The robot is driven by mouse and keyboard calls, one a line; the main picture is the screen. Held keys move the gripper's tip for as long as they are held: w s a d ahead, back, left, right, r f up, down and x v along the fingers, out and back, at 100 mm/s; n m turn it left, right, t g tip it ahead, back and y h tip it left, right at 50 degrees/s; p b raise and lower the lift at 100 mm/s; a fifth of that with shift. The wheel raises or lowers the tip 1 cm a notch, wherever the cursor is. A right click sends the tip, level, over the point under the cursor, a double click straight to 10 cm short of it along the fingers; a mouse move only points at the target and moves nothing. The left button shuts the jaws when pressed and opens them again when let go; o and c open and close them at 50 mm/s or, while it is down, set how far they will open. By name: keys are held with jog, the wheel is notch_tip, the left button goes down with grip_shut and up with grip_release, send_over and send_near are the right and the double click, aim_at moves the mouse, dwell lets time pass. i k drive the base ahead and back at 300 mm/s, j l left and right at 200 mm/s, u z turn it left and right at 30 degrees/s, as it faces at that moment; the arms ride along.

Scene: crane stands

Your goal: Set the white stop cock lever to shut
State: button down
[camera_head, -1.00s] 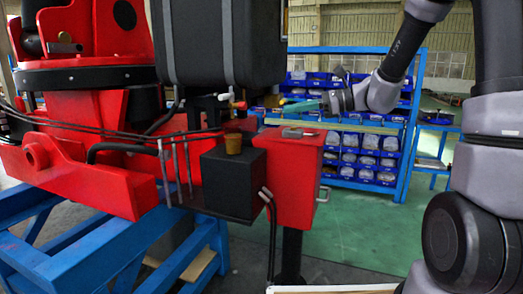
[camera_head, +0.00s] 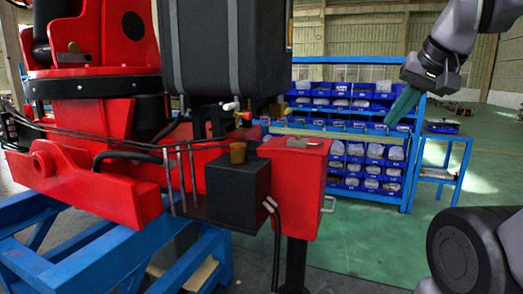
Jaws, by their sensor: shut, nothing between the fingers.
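The white stop cock lever (camera_head: 231,106) is a small white handle just below the black tank (camera_head: 228,50), in the middle left of the head view. It seems to lie roughly level, but it is too small to tell its exact setting. A small red and yellow fitting (camera_head: 242,115) sits just beneath and to its right. My gripper (camera_head: 394,118) has teal fingers and hangs well to the right of the lever, apart from it, pointing down and left. Its fingers are together and hold nothing.
A red box (camera_head: 295,190) and a black box (camera_head: 238,193) with a brown cap stand below the lever. Black hoses run along the red crane frame at left. A blue rack (camera_head: 417,150) with several bins stands behind my gripper. Open green floor lies at right.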

aim_at(232, 106)
jog(key=k+j+u, duration=0.1)
jog(key=u, duration=0.25)
jog(key=j+u, duration=0.15)
jog(key=u, duration=0.25)
jog(key=k+j+u, duration=0.1)
jog(key=u, duration=0.25)
jog(key=j, duration=0.1)
